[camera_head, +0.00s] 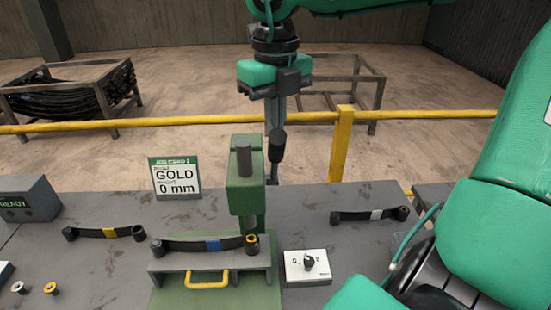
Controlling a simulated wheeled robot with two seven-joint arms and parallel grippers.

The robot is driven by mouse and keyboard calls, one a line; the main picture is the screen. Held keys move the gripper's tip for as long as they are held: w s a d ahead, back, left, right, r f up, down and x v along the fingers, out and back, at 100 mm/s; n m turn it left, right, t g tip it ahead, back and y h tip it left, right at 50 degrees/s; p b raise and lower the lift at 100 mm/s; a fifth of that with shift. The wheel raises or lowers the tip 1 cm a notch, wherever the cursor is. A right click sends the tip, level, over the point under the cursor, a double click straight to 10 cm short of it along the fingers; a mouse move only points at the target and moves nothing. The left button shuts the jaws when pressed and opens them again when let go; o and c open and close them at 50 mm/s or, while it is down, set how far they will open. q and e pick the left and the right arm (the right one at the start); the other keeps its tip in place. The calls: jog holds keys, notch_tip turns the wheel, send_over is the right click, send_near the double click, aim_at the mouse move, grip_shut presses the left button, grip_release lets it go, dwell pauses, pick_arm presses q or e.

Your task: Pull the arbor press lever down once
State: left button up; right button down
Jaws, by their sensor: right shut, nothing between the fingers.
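The green arbor press (245,188) stands at the middle of the grey table (110,262). Its lever, a grey rod with a dark grip (277,146), stands up behind the press's right side. My right gripper (277,122) points down from above, shut and empty, its fingertips at the top of the grip in the picture. I cannot tell whether they touch. A dark leaf spring with a blue band (213,245) lies on the press bed, below the ram. My left gripper is not in view.
Leaf springs with a yellow band (108,233) and a white band (376,214) lie on the table. A job card (174,178) reads GOLD, 0 mm. A dial box (308,267) sits right of the press. A yellow rail (400,114) crosses behind the table.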

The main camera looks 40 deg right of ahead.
aim_at(277, 151)
jog(key=shift+s+a+f+b, duration=0.4)
jog(key=shift+s+f+b, duration=0.05)
jog(key=shift+f, duration=0.05)
jog(key=shift+s+a, duration=0.15)
jog(key=shift+s, duration=0.05)
jog(key=shift+s+a+f+b, duration=0.25)
jog(key=shift+f+b, duration=0.2)
jog(key=shift+b, duration=0.15)
jog(key=shift+s+a+f+b, duration=0.2)
jog(key=shift+s+f+b, duration=0.05)
jog(key=shift+f+b, duration=0.25)
jog(key=shift+s+a+f+b, duration=0.45)
jog(key=shift+s+f+b, duration=0.15)
jog(key=shift+b, duration=0.25)
jog(key=shift+a, duration=0.1)
jog(key=shift+f, duration=0.1)
